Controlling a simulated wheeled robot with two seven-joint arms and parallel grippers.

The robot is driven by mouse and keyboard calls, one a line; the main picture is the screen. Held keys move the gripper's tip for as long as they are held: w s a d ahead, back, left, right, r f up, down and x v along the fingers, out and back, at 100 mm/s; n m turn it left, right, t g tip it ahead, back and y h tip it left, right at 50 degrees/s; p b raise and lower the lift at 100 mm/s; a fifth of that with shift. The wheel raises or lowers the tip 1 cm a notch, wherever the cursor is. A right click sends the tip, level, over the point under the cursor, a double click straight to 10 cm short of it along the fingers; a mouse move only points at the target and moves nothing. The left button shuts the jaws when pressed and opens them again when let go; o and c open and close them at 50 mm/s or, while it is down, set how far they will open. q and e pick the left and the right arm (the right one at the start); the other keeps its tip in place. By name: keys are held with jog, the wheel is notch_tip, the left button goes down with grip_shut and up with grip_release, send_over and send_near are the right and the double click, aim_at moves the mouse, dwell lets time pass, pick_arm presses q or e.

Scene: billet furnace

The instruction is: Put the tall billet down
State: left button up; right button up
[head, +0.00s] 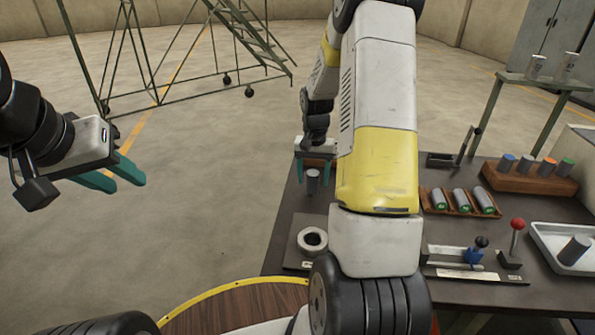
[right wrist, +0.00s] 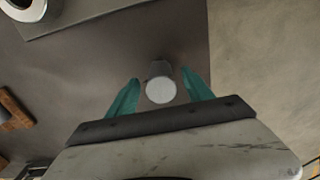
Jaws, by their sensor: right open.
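A grey cylindrical billet (head: 313,182), seemingly the tall billet, stands upright on the dark table near its left edge. It also shows in the right wrist view, with its pale round end (right wrist: 161,90) facing the camera. My right gripper (right wrist: 161,76) is open, with one teal finger on each side of the billet and a visible gap to both. In the head view the right gripper is just above and behind the billet, partly hidden by my arm. My left gripper (head: 122,178) is open and empty, over the floor at the left.
A pale ring (head: 312,240) on a plate lies in front of the billet. A wooden rack (head: 432,207) holds three green-ended cylinders. A wooden block (head: 520,182) holds several colour-topped cylinders. A white tray (head: 545,240) holds another cylinder. A lever fixture (head: 470,258) stands near the front.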

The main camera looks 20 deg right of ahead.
notch_tip(320, 180, up, 9)
jog(key=shift+f, duration=0.1)
jog(key=s+a+r+n+t, duration=0.1)
jog(key=s+a+r, duration=0.1)
jog(key=r, duration=0.2)
jog(key=s+a+r+t, duration=0.1)
jog(key=s+a+r, duration=0.1)
jog(key=s+r, duration=0.15)
jog(key=s+a+r+n+t+y, duration=0.1)
jog(key=s+a+r, duration=0.3)
jog(key=s, duration=0.5)
jog(key=s+a+r+n+t+y, duration=0.1)
jog(key=s+a+r+n+t, duration=0.2)
jog(key=s+a+r, duration=0.2)
jog(key=s, duration=0.3)
jog(key=shift+s+r+n, duration=0.2)
jog(key=shift+s+n, duration=0.2)
jog(key=shift+w+d, duration=0.1)
